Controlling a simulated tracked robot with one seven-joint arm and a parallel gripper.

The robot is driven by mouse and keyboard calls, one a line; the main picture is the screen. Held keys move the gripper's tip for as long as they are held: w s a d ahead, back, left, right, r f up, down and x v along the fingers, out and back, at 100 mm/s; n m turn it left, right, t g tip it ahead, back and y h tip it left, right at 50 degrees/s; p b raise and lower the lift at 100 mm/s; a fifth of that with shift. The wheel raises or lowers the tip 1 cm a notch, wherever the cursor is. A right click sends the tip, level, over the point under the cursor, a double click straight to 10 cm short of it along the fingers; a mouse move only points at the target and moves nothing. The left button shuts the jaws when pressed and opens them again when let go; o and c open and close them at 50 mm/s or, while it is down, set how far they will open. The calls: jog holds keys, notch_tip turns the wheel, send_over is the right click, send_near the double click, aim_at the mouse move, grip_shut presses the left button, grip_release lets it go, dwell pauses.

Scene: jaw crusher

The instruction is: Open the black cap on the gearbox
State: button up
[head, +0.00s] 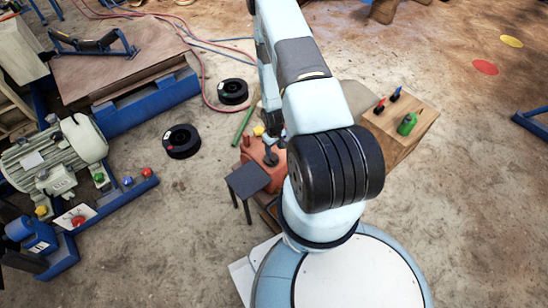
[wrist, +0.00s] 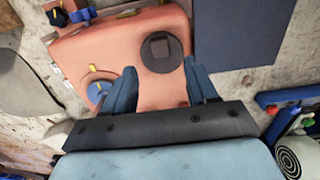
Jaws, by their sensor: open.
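The orange gearbox (wrist: 88,58) fills the middle of the wrist view. The black cap (wrist: 155,61), a round disc with a raised square knob, sits on its top face. My gripper (wrist: 160,71) is open and empty, its two blue-grey fingers apart on either side of the cap's near edge in the picture. I cannot tell their height above it. A blue round cap (wrist: 97,87) with a yellow mark lies left of the left finger, partly hidden by it. In the head view the gearbox (head: 250,155) shows below my arm, which partly covers it.
A small dark-topped stand (head: 248,179) is beside the gearbox. A wooden box (head: 398,135) with a green bottle (head: 407,124) and red and blue tools stands to the right. A motor (head: 55,155) on a blue frame is at left. Two black rings lie on the floor.

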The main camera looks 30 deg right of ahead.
aim_at(274, 158)
jog(key=shift+f, duration=3.5)
grip_shut()
